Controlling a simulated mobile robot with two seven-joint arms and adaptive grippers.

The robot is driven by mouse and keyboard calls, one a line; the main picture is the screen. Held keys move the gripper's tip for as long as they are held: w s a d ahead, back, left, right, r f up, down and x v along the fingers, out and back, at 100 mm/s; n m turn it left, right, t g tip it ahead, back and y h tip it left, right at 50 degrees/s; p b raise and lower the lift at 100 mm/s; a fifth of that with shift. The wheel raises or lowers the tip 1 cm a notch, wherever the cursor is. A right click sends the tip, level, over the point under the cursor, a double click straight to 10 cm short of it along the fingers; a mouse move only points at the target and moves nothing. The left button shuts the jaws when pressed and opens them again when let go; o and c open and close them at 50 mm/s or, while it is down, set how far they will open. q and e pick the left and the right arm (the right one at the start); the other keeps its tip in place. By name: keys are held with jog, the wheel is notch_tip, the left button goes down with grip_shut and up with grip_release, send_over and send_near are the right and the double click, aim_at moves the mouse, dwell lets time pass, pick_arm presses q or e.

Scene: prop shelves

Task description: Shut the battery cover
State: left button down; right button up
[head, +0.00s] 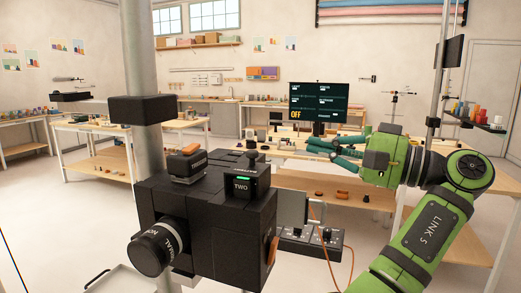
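A large black film camera (205,215) stands at the front left of the head view. A grey flat panel (292,208) stands out at its right side; it looks like the battery cover swung open, but I cannot tell for sure. The compartment behind it is hidden.
A black box with knobs (310,241) sits right of the camera, with an orange cable (325,235) hanging near it. A grey post (140,75) rises behind the camera. A monitor (318,102) reading OFF and wooden benches stand behind. Floor is clear at left.

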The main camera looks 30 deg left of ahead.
aim_at(248, 172)
pick_arm(q)
jog(key=s+a+p, duration=0.3)
jog(key=s+a, duration=0.2)
jog(key=a, duration=0.2)
jog(key=shift+a, duration=0.35)
pick_arm(e)
jog(key=s+d+r, duration=0.2)
jog(key=s+d, duration=0.1)
jog(key=s, duration=0.2)
jog(key=shift+s+d+r+g, duration=0.15)
jog(key=shift+d+r+g, duration=0.15)
jog(key=shift+g, duration=0.1)
pick_arm(q)
jog(key=shift+r, duration=0.1)
